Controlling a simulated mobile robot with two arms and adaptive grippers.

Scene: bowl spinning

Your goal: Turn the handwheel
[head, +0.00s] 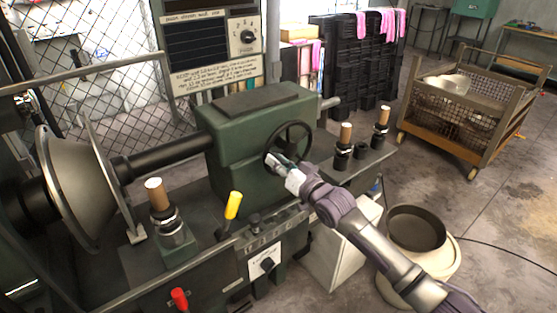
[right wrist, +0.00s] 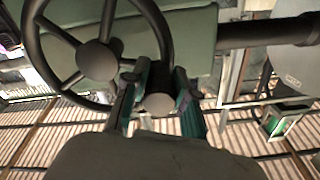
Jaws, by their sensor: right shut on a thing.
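The handwheel (head: 309,135) is a dark spoked wheel on the end of the green machine housing (head: 262,125) in the head view. In the right wrist view, the handwheel (right wrist: 98,60) fills the upper left, with its hub and spokes showing. My right gripper (head: 279,164) is at the lower left part of the wheel's rim. In the right wrist view the fingers of my right gripper (right wrist: 158,92) are on both sides of a round grey knob (right wrist: 158,103) at the rim, shut on it. My left gripper is out of view.
Wooden-topped posts (head: 345,134) stand right of the wheel. A wheeled cart (head: 455,115) is farther right.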

